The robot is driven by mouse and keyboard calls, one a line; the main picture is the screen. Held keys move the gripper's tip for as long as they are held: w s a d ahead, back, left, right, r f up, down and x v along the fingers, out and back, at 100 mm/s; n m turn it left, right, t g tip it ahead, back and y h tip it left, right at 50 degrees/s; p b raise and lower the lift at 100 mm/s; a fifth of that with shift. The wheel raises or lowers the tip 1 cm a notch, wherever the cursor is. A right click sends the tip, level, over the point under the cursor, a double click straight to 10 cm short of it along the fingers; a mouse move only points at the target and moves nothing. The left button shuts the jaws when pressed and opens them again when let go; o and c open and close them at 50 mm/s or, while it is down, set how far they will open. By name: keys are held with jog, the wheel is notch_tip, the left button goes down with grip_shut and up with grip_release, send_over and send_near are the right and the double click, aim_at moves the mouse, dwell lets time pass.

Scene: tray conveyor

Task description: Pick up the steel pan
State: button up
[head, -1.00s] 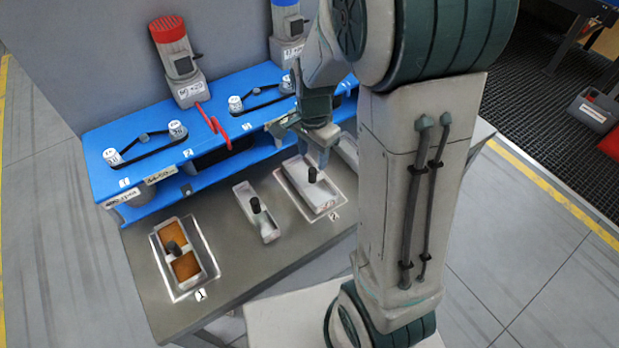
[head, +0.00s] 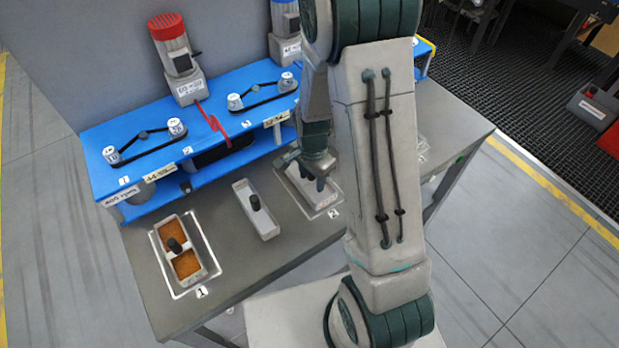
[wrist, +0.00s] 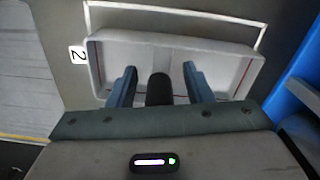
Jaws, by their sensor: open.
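A pale grey pan (wrist: 222,62) stands in the outlined place marked 2. It looks empty, with a thin red line on its inner walls. In the head view the pan (head: 325,203) is partly hidden by my arm. Its black upright knob (wrist: 159,88) sits between the fingers of my gripper (wrist: 160,84). In the head view my gripper (head: 318,176) is low over this pan and hides the knob.
A narrow pale pan with a black knob (head: 262,218) stands in the middle of the table. A two-compartment pan with brown contents (head: 204,268) stands at place 1. A blue machine (head: 160,147) with belts and motors runs behind. The table's front strip is clear.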

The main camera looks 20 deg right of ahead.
grip_shut()
jog(key=shift+r, duration=0.15)
